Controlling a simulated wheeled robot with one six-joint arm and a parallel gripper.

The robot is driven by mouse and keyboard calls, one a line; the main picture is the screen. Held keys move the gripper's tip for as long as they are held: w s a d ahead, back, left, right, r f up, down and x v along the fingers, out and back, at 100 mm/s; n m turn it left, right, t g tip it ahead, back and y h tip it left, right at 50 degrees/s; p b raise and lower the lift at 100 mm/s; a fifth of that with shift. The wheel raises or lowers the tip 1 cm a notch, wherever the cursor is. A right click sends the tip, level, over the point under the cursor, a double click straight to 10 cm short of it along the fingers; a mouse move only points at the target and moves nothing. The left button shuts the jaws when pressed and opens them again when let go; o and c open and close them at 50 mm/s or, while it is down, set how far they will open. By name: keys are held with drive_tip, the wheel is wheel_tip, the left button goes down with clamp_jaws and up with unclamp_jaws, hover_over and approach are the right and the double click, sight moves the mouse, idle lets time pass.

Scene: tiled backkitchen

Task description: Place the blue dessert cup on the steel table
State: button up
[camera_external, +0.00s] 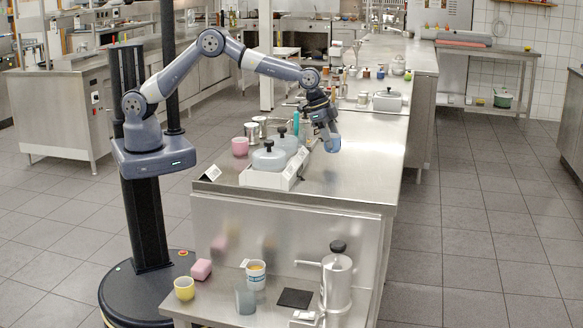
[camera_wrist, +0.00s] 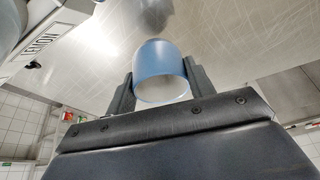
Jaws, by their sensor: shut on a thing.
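The blue dessert cup (camera_external: 333,143) is at the end of my arm, over the near part of the steel table (camera_external: 350,180). In the wrist view the blue dessert cup (camera_wrist: 163,65) sits between the two dark fingers, its pale open mouth facing my gripper. My gripper (camera_external: 324,132) points down and is shut on the cup; it also shows in the wrist view (camera_wrist: 158,88). A dark blurred patch shows on the steel surface beyond the cup's base. I cannot tell whether the base touches the table.
A white holder with grey, black-knobbed containers (camera_external: 268,157) stands left of the cup, with a pink cup (camera_external: 240,146) beyond it. Bare steel lies right and in front of the cup. A lower shelf holds a yellow cup (camera_external: 184,288) and a steel dispenser (camera_external: 337,280).

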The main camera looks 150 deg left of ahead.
drive_tip(key=shift+f, duration=1.6)
drive_tip(key=shift+f, duration=0.1)
drive_tip(key=shift+f, duration=0.2)
drive_tip(key=o, duration=1)
drive_tip(key=shift+r, duration=0.15)
drive_tip(key=b+v, duration=0.1)
drive_tip(key=v, duration=1.1)
drive_tip(key=shift+r+b, duration=0.15)
drive_tip(key=shift+b, duration=0.2)
drive_tip(key=shift+o, duration=0.6)
